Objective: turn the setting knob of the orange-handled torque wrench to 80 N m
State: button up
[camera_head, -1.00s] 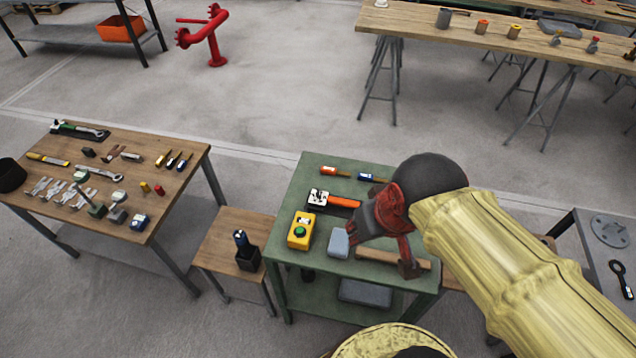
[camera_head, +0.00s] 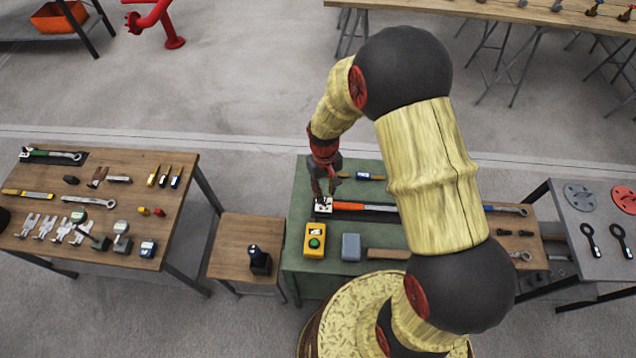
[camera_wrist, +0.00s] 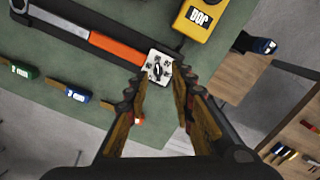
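The orange-handled torque wrench (camera_head: 365,207) lies in a dark tray on the green table. Its orange grip also shows in the wrist view (camera_wrist: 118,47), with the steel shaft running to the upper left. At the grip's end is a white setting plate (camera_wrist: 158,66) with a small dark knob in its middle; the scale is too small to read. My gripper (camera_wrist: 160,77) points down over this end, its fingers apart on either side of the plate. In the head view my gripper (camera_head: 324,187) is just above the plate. I cannot tell if the fingers touch the knob.
A yellow device (camera_head: 315,240), a grey-blue box (camera_head: 351,247) and a wooden handle (camera_head: 388,254) lie in front of the wrench. A blue-marked tool (camera_head: 363,176) lies behind it. A wooden stool (camera_head: 231,262) and a tool-covered wooden table (camera_head: 130,213) stand to the left.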

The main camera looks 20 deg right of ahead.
jog(key=shift+w+r+t, duration=0.15)
jog(key=shift+w, duration=0.45)
jog(key=shift+w+r+t, duration=0.15)
jog(key=shift+w, duration=0.45)
jog(key=shift+f, duration=0.1)
jog(key=shift+s+d+f, duration=0.1)
jog(key=shift+f, duration=0.25)
notch_tip(320, 180, down, 7)
jog(key=shift+r+b, duration=0.15)
jog(key=shift+b, duration=0.3)
jog(key=shift+c, duration=0.6)
grip_shut()
